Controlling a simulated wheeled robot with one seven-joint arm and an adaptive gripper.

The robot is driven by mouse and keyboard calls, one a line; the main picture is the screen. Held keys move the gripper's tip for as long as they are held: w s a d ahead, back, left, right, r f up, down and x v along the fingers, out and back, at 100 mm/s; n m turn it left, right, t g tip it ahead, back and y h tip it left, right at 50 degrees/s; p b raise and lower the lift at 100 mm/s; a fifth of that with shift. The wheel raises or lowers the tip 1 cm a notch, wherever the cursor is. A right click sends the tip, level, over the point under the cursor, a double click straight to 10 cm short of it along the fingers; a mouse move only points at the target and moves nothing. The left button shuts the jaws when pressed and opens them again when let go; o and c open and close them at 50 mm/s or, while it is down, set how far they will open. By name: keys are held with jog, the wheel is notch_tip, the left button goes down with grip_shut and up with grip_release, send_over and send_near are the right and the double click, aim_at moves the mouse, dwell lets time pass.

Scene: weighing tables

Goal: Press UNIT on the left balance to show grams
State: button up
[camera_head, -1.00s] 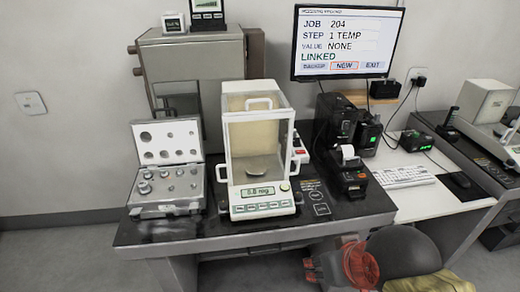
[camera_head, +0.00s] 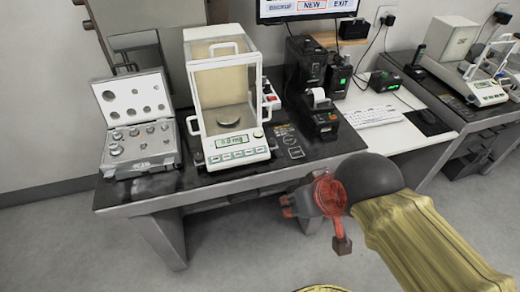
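The left balance (camera_head: 198,98) is a white unit with a clear draft shield, standing on the dark table to the left of centre. A round pan (camera_head: 232,114) is inside. Its green display (camera_head: 233,141) shows a reading in mg; the digits are too small to be sure of. A row of small buttons (camera_head: 238,157) runs below the display, their labels unreadable. My gripper (camera_head: 286,205) is at the end of my arm, in front of the table edge, to the right of and lower in the picture than the buttons, apart from the balance. Its finger opening cannot be made out.
An open weight case (camera_head: 140,165) lies left of the balance. A small printer (camera_head: 320,120) and black devices stand to its right. A second balance (camera_head: 485,92) is on the far right table. Floor in front is clear.

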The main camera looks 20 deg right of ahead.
jog(key=shift+c, duration=0.4)
grip_shut()
dwell(1.4)
